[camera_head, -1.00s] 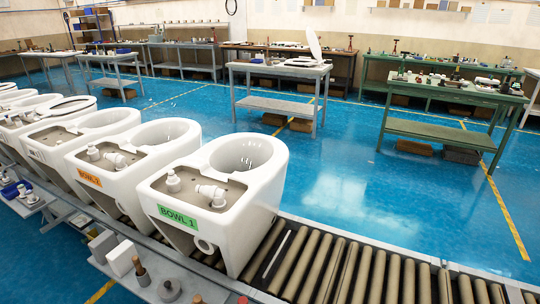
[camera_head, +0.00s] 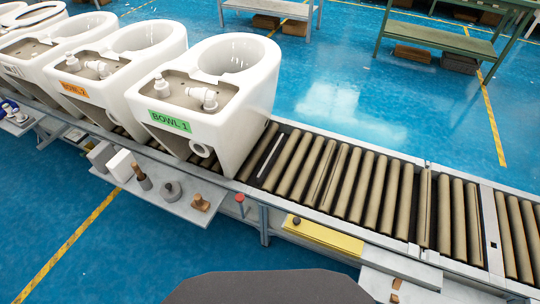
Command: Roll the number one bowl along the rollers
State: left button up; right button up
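The number one bowl (camera_head: 240,116) is a white toilet bowl with a green "BOWL 1" label (camera_head: 170,121) on its near face. It stands upright on the roller conveyor (camera_head: 345,180), at the right end of the row of bowls. The brown rollers to its right are bare. A second bowl (camera_head: 124,85) with an orange "BOWL 2" label stands just left of it. Neither of my grippers shows in the head view.
More white bowls (camera_head: 40,50) line the conveyor at the left. A low side shelf (camera_head: 190,208) holds small tools and blocks below the near rail. A yellow box (camera_head: 325,235) sits under the rail. Green (camera_head: 440,40) and grey tables stand behind, across open blue floor.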

aim_at(218, 94)
jog(key=u, duration=1.8)
jog(key=i, duration=0.75)
jog(key=z, duration=2.7)
